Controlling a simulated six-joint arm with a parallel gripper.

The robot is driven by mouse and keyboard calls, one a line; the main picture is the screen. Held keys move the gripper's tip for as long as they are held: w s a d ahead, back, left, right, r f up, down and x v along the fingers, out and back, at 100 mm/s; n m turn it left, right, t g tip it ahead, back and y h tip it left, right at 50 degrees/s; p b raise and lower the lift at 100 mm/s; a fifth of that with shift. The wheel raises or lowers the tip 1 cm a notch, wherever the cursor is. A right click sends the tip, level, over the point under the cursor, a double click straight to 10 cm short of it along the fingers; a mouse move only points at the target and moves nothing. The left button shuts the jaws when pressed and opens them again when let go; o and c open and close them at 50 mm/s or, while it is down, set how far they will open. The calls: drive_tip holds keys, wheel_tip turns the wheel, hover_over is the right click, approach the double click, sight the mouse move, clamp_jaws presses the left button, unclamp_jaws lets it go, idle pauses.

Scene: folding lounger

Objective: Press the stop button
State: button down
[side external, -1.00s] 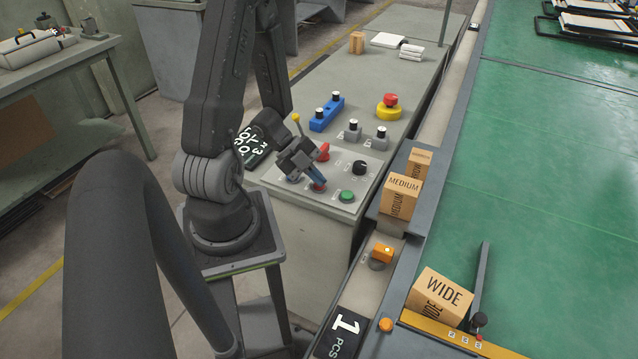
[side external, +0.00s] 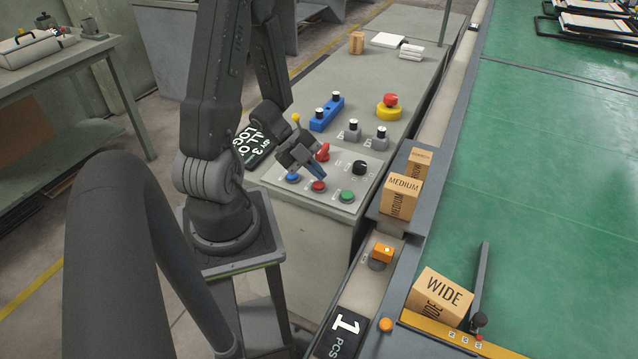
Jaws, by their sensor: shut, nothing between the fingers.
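A control panel (side external: 266,180) on the grey cabinet carries a blue button (side external: 292,177), a red button (side external: 319,186) and a green button (side external: 347,196) in a row. Their labels are too small to read. My gripper (side external: 319,175) is shut and empty, pointing down just above and behind the red button, apart from it as far as I can tell. A larger red mushroom button (side external: 391,99) on a yellow base (side external: 388,113) stands farther back on the cabinet top.
A red knob (side external: 323,152) and a black knob (side external: 360,167) sit behind the row, close to my gripper. A blue switch box (side external: 327,113) and two grey switches (side external: 353,129) stand farther back. Cartons (side external: 402,196) line the green conveyor (side external: 540,200) at right.

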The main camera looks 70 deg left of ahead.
sight(317, 185)
drive_tip(key=shift+r, duration=2.4)
